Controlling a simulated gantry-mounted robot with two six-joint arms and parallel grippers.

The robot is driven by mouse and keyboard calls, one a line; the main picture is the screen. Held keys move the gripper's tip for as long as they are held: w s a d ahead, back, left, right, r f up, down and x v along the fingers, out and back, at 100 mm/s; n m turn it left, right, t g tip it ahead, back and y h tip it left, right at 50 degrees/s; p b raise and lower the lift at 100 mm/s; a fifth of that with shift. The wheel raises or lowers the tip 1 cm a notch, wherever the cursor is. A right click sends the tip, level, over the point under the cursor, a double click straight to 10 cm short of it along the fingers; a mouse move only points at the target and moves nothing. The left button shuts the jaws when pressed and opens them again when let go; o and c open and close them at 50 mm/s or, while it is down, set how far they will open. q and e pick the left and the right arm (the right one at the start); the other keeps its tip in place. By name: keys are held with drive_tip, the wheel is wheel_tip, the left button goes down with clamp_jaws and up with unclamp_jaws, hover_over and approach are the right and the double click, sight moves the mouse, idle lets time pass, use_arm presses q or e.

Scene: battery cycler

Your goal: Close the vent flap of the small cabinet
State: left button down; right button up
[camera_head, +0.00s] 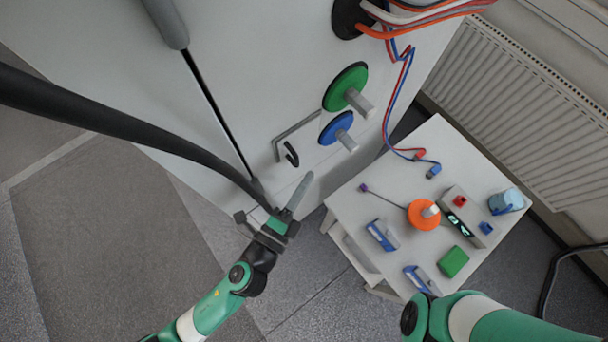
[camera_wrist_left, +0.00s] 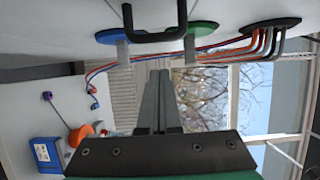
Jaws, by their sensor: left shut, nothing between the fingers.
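A low white cabinet (camera_head: 395,170) with items on top stands at the right in the head view. A pale panel (camera_head: 360,252) juts out along its left side; I cannot tell whether it is the vent flap or a drawer. The tall white cabinet (camera_head: 250,80) has a black handle (camera_head: 291,154) beside a grey L-shaped edge. My left gripper (camera_head: 304,179) is shut and empty, below that handle and apart from the low cabinet's panel. Its closed fingers (camera_wrist_left: 157,75) show in the left wrist view. My right arm enters at lower right; its gripper is out of view.
A green disc (camera_head: 345,86) and a blue disc (camera_head: 336,128) with grey stems project from the tall cabinet. Cables (camera_head: 400,75) hang to their right. Several small items, including an orange disc (camera_head: 424,214), lie on the low cabinet. Open floor (camera_head: 110,220) lies at left.

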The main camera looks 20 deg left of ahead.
use_arm(q)
drive_tip(key=s+a+p, duration=0.3)
drive_tip(key=s+a, duration=0.1)
drive_tip(key=a, duration=0.3)
drive_tip(key=shift+s+a, duration=0.25)
drive_tip(key=shift+s, duration=0.15)
drive_tip(key=shift+r, duration=0.1)
